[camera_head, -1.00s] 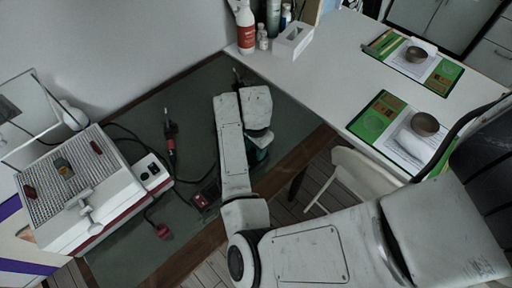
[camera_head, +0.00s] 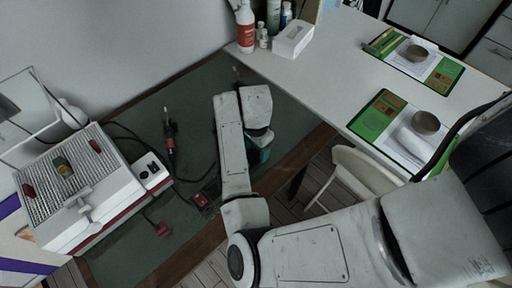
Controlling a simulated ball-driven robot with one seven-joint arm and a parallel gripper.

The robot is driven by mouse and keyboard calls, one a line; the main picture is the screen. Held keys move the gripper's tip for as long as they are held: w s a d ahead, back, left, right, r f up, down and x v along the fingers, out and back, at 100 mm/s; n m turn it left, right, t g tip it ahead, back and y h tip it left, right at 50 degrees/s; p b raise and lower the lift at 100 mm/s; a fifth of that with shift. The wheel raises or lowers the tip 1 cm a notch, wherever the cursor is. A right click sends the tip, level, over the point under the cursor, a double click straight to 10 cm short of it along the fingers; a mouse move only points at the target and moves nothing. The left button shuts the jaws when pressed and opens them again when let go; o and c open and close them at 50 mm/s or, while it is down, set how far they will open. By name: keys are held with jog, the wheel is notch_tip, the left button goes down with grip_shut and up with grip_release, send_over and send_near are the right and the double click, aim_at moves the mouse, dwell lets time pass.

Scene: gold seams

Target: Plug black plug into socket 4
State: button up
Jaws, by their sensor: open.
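My arm reaches in from the lower right and folds over the dark green mat (camera_head: 125,247). My gripper (camera_head: 260,155) is open at the arm's end, low over the mat's right part; its dark and teal end shows only partly and I see nothing held. A red and black block (camera_head: 203,199), perhaps the socket strip, lies left of my arm, partly hidden by it. Socket 4 cannot be singled out. A red plug-like piece (camera_head: 162,230) lies on a cable near the mat's front. I cannot pick out the black plug with certainty.
A white machine (camera_head: 118,190) with a ribbed top stands at left. A black and red tool (camera_head: 170,135) and loose cables lie beside it. A white table (camera_head: 335,65) with bottles and clipboards stands at right, with a pale chair (camera_head: 365,180) before it.

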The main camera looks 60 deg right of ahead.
notch_tip(320, 180, up, 11)
jog(key=shift+f, duration=0.2)
dwell(0.7)
jog(key=s+d+r+n+h, duration=0.1)
jog(key=d+r+n+h, duration=0.15)
jog(key=d+n, duration=0.35)
jog(key=s+a+f+n+y, duration=0.1)
jog(key=s+a+f+n, duration=0.4)
jog(key=s+a+n, duration=0.1)
jog(key=s+a+f+n+t+y, duration=0.1)
jog(key=s+a+f+n, duration=0.5)
jog(key=a, duration=0.5)
jog(key=n, duration=0.2)
jog(key=shift+s+a+f+n, duration=0.25)
jog(key=shift+s+a+n, duration=0.05)
jog(key=shift+s, duration=0.05)
